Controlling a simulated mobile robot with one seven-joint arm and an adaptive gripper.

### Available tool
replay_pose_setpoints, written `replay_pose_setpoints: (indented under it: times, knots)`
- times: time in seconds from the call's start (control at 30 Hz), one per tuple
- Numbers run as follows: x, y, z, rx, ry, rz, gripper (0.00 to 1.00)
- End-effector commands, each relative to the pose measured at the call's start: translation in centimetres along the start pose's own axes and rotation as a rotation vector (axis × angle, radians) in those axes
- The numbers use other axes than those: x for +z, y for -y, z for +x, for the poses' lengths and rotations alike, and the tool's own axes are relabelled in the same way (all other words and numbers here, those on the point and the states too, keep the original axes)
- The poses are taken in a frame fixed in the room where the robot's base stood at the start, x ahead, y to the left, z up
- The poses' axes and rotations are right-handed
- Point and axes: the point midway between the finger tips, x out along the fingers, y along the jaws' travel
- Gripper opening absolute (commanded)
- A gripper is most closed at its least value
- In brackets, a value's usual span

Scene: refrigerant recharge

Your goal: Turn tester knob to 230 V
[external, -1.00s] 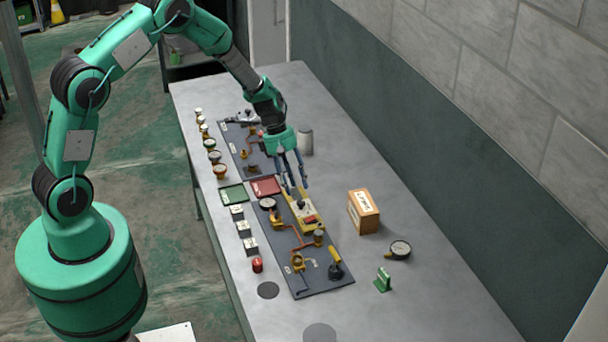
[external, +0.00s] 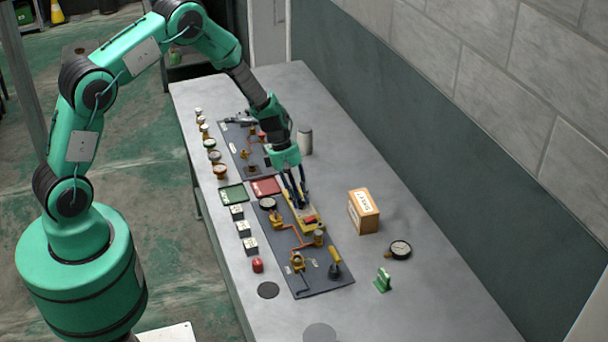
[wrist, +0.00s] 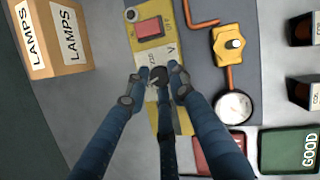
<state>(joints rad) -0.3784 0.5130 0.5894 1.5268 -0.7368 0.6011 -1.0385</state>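The yellow tester (external: 301,213) lies on the dark panel on the bench. In the wrist view the tester (wrist: 141,50) shows its red switch (wrist: 149,29) and a "V" marking. The small dark tester knob (wrist: 157,77) is partly hidden by my fingers, and its pointer setting cannot be read. My gripper (external: 297,205) points down just over the tester. In the wrist view my gripper's fingertips (wrist: 157,75) are apart, around the knob. A gap shows between them, and I cannot tell whether they touch it.
A "LAMPS" box (external: 363,212) stands right of the tester. A gauge (external: 400,250) and a green part (external: 383,280) lie nearby. Pipe fittings and a gauge (wrist: 233,106) are close beside the tester. Green (external: 234,195) and red (external: 266,187) trays are left of it. The right bench side is mostly clear.

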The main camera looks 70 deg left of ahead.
Motion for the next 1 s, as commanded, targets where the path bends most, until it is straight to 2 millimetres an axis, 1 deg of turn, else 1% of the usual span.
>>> replay_pose_setpoints:
  times: [0.03,0.07,0.37,0.57,0.77,1.0]
  knots:
    - [0.05,0.02,-0.01,-0.001,0.001,0.0,0.04]
    - [0.06,0.02,-0.01,-0.001,0.001,0.0,0.0]
    - [0.1,-0.02,-0.03,-0.006,0.001,0.014,0.0]
    - [0.12,-0.16,-0.04,-0.028,0.001,0.069,0.0]
    - [0.15,-0.3,-0.01,-0.072,0.001,0.177,0.0]
    - [0.24,-0.44,0.07,-0.151,0.002,0.365,0.0]
